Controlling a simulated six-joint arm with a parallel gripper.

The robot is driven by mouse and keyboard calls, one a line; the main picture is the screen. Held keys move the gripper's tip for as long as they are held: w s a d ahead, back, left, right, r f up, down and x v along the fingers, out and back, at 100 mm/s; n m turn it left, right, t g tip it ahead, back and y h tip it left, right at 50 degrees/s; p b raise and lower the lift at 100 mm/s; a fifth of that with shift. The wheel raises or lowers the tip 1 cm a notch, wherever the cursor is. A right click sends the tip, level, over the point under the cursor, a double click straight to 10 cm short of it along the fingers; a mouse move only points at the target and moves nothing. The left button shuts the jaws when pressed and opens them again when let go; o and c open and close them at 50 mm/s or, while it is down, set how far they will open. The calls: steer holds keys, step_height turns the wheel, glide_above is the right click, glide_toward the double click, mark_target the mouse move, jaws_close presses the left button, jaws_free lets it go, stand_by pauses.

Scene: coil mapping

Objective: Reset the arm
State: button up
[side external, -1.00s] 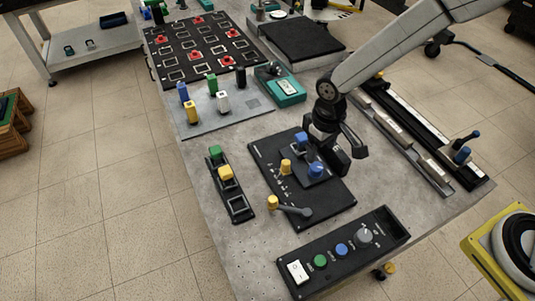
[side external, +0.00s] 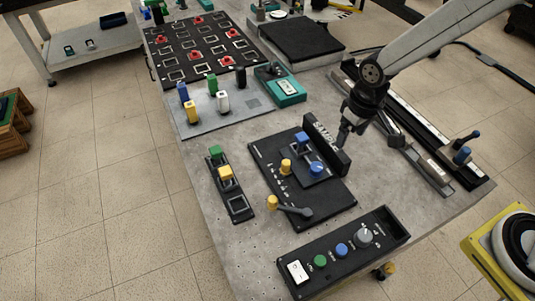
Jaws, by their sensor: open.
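My gripper (side external: 369,137) hangs above the right part of the grey table, right of the upright labelled plate of a black panel (side external: 262,165). Its two dark fingers are spread apart with nothing between them.
A control box (side external: 345,250) with green and blue buttons and a grey dial stands at the front. A long black rail (side external: 470,178) runs along the right edge. A teal device (side external: 290,90) and a board with coloured blocks (side external: 235,108) lie behind.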

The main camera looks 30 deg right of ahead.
steer(key=s+d+r+m+t, duration=0.1)
steer(key=s+d+r, duration=0.3)
steer(key=s+d, duration=0.5)
steer(key=shift+d+m+t, duration=0.35)
steer(key=shift+m+t, duration=0.05)
steer(key=shift+m, duration=0.1)
steer(key=shift+w, duration=0.1)
